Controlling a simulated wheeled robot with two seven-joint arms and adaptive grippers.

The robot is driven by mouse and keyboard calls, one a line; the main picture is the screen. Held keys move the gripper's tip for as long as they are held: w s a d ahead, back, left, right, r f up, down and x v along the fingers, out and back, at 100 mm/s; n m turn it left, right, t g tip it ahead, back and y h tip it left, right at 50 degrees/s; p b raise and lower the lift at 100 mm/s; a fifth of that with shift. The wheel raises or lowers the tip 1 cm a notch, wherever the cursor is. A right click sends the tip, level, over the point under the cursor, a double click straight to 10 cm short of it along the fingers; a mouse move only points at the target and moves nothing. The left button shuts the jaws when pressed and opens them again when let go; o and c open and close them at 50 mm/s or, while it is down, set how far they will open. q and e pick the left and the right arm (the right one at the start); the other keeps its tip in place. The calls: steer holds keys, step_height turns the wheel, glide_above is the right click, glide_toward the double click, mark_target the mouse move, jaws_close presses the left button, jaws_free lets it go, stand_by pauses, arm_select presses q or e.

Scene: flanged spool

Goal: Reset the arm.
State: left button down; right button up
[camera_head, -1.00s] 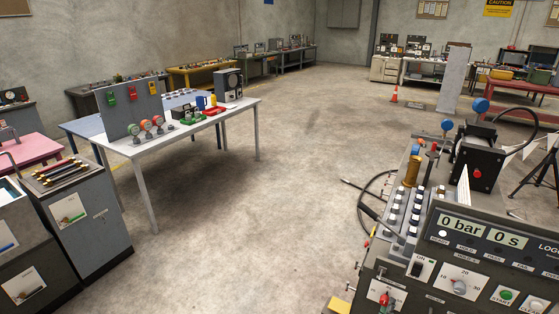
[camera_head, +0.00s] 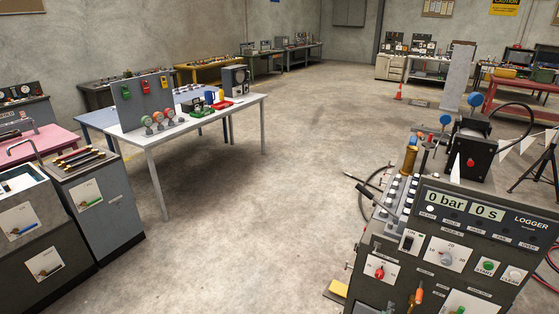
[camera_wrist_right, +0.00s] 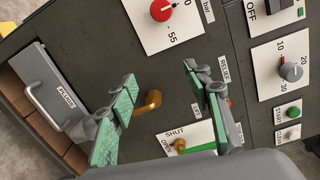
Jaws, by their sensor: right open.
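My right gripper (camera_wrist_right: 160,76) shows in the right wrist view. Its two fingers with green pads are spread apart in front of the dark panel (camera_wrist_right: 75,28). A brass-coloured lever (camera_wrist_right: 152,101) on the panel appears between the fingers, nearer the left one; whether they touch cannot be told. No object is held between the pads. A green lever (camera_wrist_right: 202,148) at a plate marked SHUT and OPEN shows below. In the head view the logger console (camera_head: 400,245) reads 0 bar and 0 s. Neither gripper shows there.
A white table (camera_head: 195,125) with gauges and a grey board stands at left. Grey cabinets (camera_head: 100,205) stand at the left front. The concrete floor (camera_head: 265,230) between cabinets and console is clear. A black hose lies on the floor beside the console.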

steer(key=s+a+f+n+g+y, duration=0.35)
steer(key=s+f+n, duration=0.55)
steer(key=s+f, duration=0.65)
steer(key=s+a+f+n+g+y, duration=0.3)
steer(key=s+a+f+n+y, duration=0.35)
steer(key=s+f, duration=0.9)
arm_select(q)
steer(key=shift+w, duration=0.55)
arm_select(e)
steer(key=s+f+n+g, duration=0.2)
steer(key=s+f+n, duration=0.1)
steer(key=s, duration=0.9)
steer(key=s+f+n+g+h, duration=0.1)
steer(key=s+f+n+g, duration=0.2)
steer(key=s, duration=1)
steer(key=s+f+n+g, duration=0.3)
steer(key=s+f+n, duration=0.2)
steer(key=s, duration=0.7)
steer(key=shift+s+d+f+h, duration=0.3)
steer(key=shift+s+d+f, duration=0.1)
steer(key=shift+f, duration=0.4)
